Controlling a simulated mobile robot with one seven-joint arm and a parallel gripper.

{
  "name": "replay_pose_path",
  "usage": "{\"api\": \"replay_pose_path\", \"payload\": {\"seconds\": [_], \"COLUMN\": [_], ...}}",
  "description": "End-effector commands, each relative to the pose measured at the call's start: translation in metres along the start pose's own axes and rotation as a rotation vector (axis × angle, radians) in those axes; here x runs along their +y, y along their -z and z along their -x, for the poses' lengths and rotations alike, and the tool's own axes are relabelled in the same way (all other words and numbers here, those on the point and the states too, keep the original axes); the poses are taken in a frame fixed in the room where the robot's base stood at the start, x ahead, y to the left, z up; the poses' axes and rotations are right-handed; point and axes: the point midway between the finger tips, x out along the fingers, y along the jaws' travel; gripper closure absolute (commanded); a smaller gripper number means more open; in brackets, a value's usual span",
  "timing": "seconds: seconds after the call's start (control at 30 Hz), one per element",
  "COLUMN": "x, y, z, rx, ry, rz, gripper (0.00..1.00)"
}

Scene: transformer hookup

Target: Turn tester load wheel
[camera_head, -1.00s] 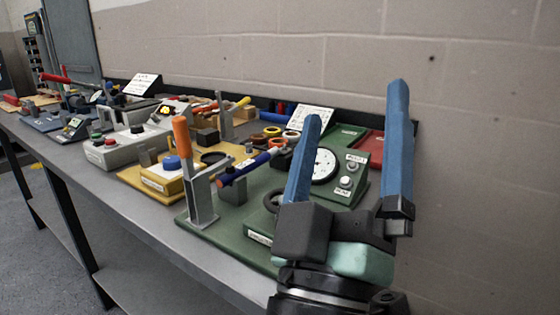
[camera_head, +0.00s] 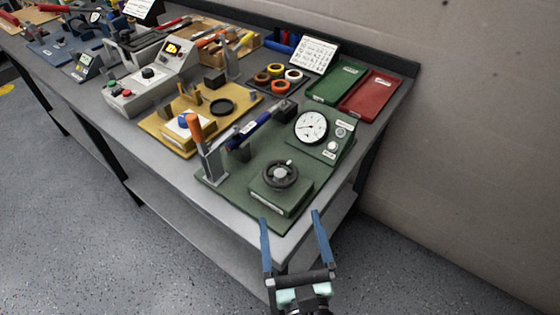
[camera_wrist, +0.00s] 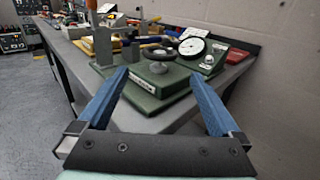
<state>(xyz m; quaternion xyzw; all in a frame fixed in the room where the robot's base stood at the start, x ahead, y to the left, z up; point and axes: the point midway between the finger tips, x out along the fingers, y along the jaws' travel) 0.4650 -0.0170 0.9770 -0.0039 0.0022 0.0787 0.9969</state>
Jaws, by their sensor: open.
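The tester is a green base (camera_head: 222,182) near the bench's front right corner. A dark round load wheel (camera_head: 280,174) with a small upright handle sits flat on a green block on it; the wheel also shows in the wrist view (camera_wrist: 158,55). A white dial gauge (camera_head: 311,127) stands on a green housing behind the wheel, with round buttons to its right. My gripper (camera_head: 289,217) is open and empty, in front of the bench corner, its blue fingers pointing toward the tester. The wheel lies beyond the fingertips, apart from them, and between them in the wrist view (camera_wrist: 163,79).
Green (camera_head: 336,83) and red (camera_head: 371,94) trays lie behind. A wall bounds the right. Floor in front of the bench is clear.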

Motion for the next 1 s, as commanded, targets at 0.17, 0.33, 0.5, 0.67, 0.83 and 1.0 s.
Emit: {"api": "replay_pose_path", "payload": {"seconds": [0.17, 0.33, 0.5, 0.67, 0.83, 1.0], "x": [0.001, 0.001, 0.001, 0.001, 0.001, 0.001], "y": [-0.004, -0.004, -0.004, -0.003, -0.002, -0.002], "z": [-0.026, -0.056, -0.085, -0.107, -0.12, -0.123], "rx": [-0.006, -0.007, -0.007, -0.006, -0.006, -0.005], "ry": [-0.001, 0.0, -0.001, 0.0, 0.0, 0.0], "rz": [-0.004, -0.007, -0.007, -0.007, -0.007, -0.007], "gripper": [0.0, 0.0, 0.0, 0.0, 0.0, 0.0]}}
